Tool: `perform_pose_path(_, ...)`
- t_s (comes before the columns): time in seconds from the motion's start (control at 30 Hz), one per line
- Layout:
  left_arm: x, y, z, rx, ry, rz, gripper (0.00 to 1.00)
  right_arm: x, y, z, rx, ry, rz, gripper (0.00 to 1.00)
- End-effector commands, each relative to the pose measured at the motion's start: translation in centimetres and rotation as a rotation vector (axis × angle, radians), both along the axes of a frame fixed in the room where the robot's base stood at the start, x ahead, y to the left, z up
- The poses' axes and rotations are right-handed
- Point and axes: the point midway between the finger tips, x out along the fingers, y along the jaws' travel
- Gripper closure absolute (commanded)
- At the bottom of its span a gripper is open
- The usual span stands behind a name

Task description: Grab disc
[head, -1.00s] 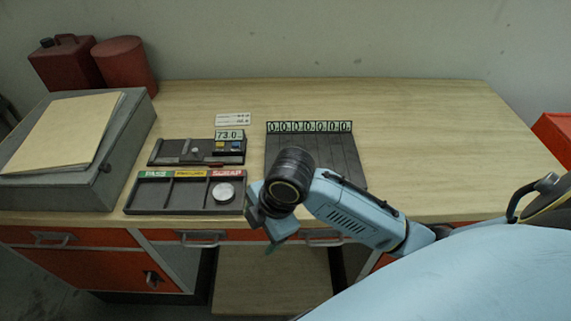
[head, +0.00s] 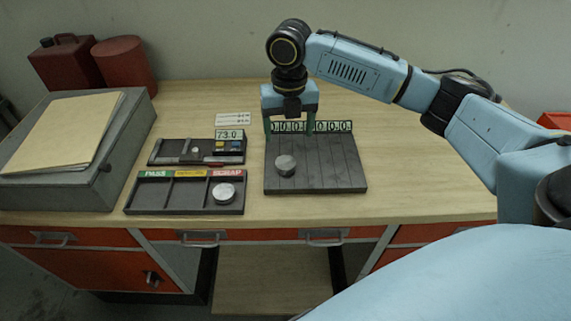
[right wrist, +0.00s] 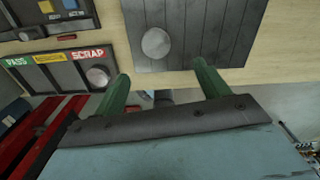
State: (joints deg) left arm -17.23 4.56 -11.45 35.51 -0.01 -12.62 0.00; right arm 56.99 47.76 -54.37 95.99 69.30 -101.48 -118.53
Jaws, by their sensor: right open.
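A grey metal disc (head: 286,165) lies flat on the dark grooved plate (head: 335,180), towards its left side. In the right wrist view the disc (right wrist: 156,43) shows beyond the fingertips. A second disc (head: 224,192) lies in the SCRAP compartment of the three-part tray (head: 147,198); it also shows in the right wrist view (right wrist: 97,76). My right gripper (head: 289,132) is open and empty, with its green fingers pointing down over the back of the plate. The fingers are apart from the disc. My left gripper is not in view.
A row of digit tiles (head: 341,127) runs along the plate's back edge, partly behind my gripper. A gauge with a 73.0 display (head: 229,134) stands to the left. A grey case with a folder (head: 105,165) fills the far left. The bench right of the plate is clear.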

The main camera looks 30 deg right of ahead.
Motion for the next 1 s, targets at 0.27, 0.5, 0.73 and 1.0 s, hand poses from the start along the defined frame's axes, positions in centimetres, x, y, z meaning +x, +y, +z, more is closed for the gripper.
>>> perform_pose_path(0.27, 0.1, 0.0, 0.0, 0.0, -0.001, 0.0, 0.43, 0.0, 0.0, -4.6, -0.001, 0.001, -0.001, 0.26)
perform_pose_path(0.5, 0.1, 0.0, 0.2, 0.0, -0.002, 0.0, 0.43, 0.2, 0.3, -6.5, -0.001, 0.001, -0.002, 0.26)
perform_pose_path(0.73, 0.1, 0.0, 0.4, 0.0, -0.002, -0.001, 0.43, 0.5, 0.5, -9.8, -0.001, -0.001, -0.001, 0.26)
perform_pose_path(1.0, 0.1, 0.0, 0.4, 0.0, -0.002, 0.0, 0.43, 0.4, 0.5, -10.3, -0.001, -0.002, 0.0, 0.26)
